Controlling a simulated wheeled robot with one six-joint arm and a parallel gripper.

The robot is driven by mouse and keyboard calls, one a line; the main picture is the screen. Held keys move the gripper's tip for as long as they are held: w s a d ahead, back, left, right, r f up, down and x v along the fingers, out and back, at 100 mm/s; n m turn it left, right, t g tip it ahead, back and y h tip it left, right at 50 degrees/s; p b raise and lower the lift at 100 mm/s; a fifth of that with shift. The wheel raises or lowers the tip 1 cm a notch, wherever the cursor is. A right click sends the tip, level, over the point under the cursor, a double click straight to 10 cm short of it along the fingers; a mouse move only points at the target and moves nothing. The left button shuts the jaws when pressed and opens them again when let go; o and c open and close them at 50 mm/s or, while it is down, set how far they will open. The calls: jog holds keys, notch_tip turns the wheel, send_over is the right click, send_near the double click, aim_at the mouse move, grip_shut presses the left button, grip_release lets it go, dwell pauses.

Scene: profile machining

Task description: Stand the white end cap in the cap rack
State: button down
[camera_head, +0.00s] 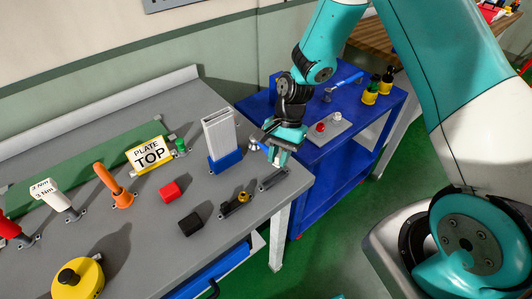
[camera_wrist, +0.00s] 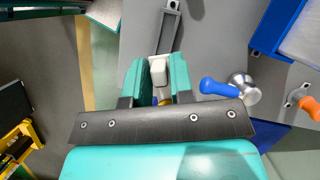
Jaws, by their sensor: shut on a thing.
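My gripper (camera_head: 281,153) is above the right end of the grey bench. In the wrist view its two green fingers (camera_wrist: 157,84) are shut on the white end cap (camera_wrist: 158,71), a small pale block. The cap is hard to make out in the head view. A slim dark grey rack (camera_head: 273,179), which looks like the cap rack, lies on the bench just below the gripper. In the wrist view the rack (camera_wrist: 169,30) runs up from the fingertips. The cap is close to its near end; I cannot tell whether they touch.
A blue-handled part with a metal knob (camera_wrist: 239,89) is close beside the fingers. A tall profile stands in a blue holder (camera_head: 226,162) to the left. A black block (camera_head: 190,223) and red block (camera_head: 170,191) lie farther left. A blue cart (camera_head: 350,140) stands behind.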

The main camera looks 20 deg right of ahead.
aim_at(264, 186)
jog(key=a+m, duration=0.1)
jog(key=s+a+r+m+t, duration=0.1)
jog(key=m, duration=0.1)
jog(key=a+m, duration=0.1)
jog(key=shift+s+a+r+t+y+p, duration=0.25)
jog(key=shift+r+t+y+p, duration=0.05)
jog(key=shift+r+p, duration=0.05)
jog(key=shift+a, duration=0.1)
jog(key=shift+f+b, duration=1.35)
jog(key=shift+f, duration=1.15)
jog(key=shift+f, duration=0.9)
jog(key=shift+r, duration=0.1)
dwell(1.7)
dwell(0.5)
jog(key=c, duration=0.9)
grip_release()
jog(key=shift+r, duration=0.1)
